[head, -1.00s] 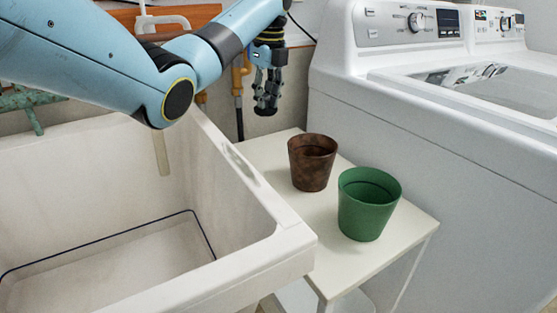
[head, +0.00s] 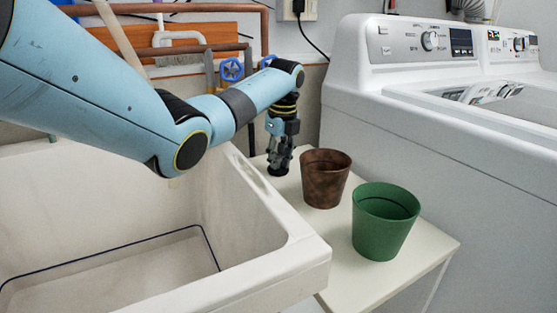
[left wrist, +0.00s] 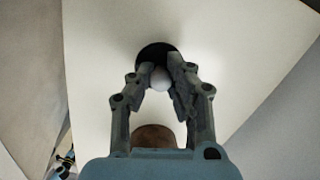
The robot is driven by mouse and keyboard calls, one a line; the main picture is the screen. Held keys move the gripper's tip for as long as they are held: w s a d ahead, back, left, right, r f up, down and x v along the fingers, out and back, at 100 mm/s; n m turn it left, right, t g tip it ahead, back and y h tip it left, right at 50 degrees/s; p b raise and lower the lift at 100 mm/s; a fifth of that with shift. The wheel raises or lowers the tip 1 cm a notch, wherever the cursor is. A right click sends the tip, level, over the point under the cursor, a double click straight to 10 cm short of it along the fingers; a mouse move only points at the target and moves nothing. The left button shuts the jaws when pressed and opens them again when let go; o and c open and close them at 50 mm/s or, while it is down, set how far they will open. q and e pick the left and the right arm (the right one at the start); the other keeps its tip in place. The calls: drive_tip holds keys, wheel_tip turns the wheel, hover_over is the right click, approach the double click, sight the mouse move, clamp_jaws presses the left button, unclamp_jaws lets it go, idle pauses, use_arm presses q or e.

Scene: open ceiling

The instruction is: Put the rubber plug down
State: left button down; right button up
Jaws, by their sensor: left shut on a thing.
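The rubber plug (left wrist: 152,52) shows in the left wrist view as a dark round disc with a pale knob between my fingertips. My left gripper (left wrist: 160,80) is shut on it. In the head view my left gripper (head: 279,166) points down, low over the far end of the white side table (head: 335,281), left of the brown pot. The plug is hard to make out there against the dark fingers. I cannot tell whether it touches the tabletop. My right gripper is not in view.
A brown pot (head: 325,180) and a green pot (head: 385,225) stand on the table. The brown pot also shows in the left wrist view (left wrist: 154,135). A deep sink (head: 290,262) borders the table on the left, a white washing machine (head: 430,165) on the right.

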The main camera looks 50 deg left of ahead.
sight(282, 170)
use_arm(q)
drive_tip(key=shift+f, duration=0.1)
drive_tip(key=c, duration=1.3)
unclamp_jaws()
drive_tip(key=r+p, duration=0.1)
drive_tip(key=r, duration=0.3)
drive_tip(key=d+r+p, duration=0.1)
drive_tip(key=r, duration=0.3)
drive_tip(key=r+p, duration=0.1)
drive_tip(key=r, duration=0.3)
drive_tip(key=shift+d+r, duration=0.1)
drive_tip(key=shift+d, duration=0.05)
